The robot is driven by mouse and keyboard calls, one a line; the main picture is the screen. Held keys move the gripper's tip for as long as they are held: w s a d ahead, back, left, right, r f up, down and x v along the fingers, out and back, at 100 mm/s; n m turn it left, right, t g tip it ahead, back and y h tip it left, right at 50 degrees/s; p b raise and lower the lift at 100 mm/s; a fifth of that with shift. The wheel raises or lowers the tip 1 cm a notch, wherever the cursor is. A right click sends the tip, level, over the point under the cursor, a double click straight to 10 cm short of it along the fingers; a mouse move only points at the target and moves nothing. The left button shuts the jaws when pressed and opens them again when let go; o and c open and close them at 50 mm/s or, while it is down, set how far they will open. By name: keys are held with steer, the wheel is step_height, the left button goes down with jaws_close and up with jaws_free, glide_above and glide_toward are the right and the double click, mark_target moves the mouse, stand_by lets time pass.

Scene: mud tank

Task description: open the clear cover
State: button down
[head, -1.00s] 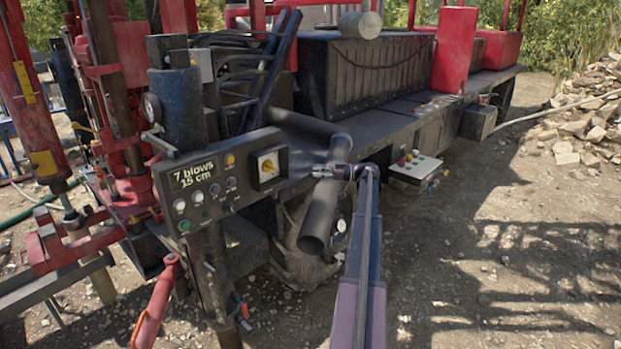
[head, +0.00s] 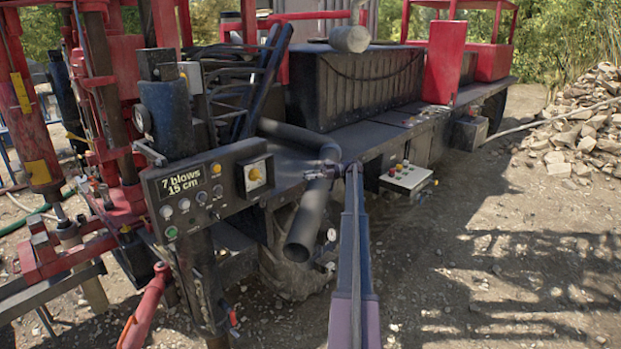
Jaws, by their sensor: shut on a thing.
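A switch box with a yellow knob (head: 254,175) sits at the right end of the dark control panel (head: 195,190). A faint, hazy see-through patch, the clear cover (head: 288,168), shows just right of the box; its edges are hard to make out. My gripper (head: 310,173) is at the right side of this patch, at the end of my long arm, which comes up from the bottom of the view. It is shut on the cover's edge, as far as this small, dark spot shows. The cover's exact angle cannot be told.
A thick dark pipe (head: 313,215) hangs behind and below my gripper. A white button box (head: 406,177) juts from the truck bed to the right. Red drill parts (head: 100,100) stand at the left. Open gravel ground lies at the right, with a rubble pile (head: 585,125) behind.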

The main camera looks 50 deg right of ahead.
steer(key=shift+w+a, duration=0.2)
steer(key=shift+a, duration=0.15)
steer(key=c, duration=0.7)
jaws_free()
steer(key=shift+o, duration=1.4)
steer(key=shift+w+a+f, duration=0.1)
steer(key=shift+w, duration=0.1)
steer(key=shift+w+f, duration=0.1)
steer(key=shift+w, duration=0.1)
steer(key=shift+s, duration=0.1)
steer(key=shift+a, duration=0.1)
